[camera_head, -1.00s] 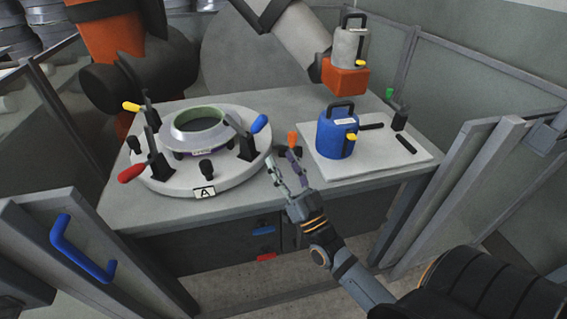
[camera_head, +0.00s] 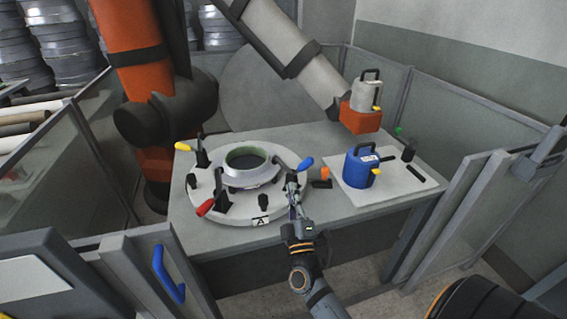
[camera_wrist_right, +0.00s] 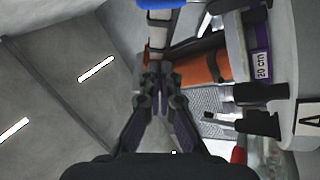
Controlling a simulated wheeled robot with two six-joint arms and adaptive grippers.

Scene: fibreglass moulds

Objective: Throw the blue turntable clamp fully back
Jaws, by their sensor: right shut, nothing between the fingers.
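The blue turntable clamp (camera_head: 306,163) stands on the right side of the round turntable (camera_head: 225,206). Its handle leans up and outward to the right. The blue handle also shows at the top edge of the right wrist view (camera_wrist_right: 157,4). My right gripper (camera_head: 291,184) is shut and empty, just in front of and below the blue handle; it partly hides the clamp's base. In the right wrist view, its closed fingertips (camera_wrist_right: 154,78) point toward the clamp lever; I cannot tell whether they touch it. My left gripper is not in view.
The turntable also carries a ring mould (camera_head: 263,175), a red-handled clamp (camera_head: 206,208) and a yellow-handled clamp (camera_head: 184,147). A blue canister (camera_head: 358,168) stands on a white board (camera_head: 385,200) to the right. An orange-tipped item (camera_head: 324,173) lies beside the gripper.

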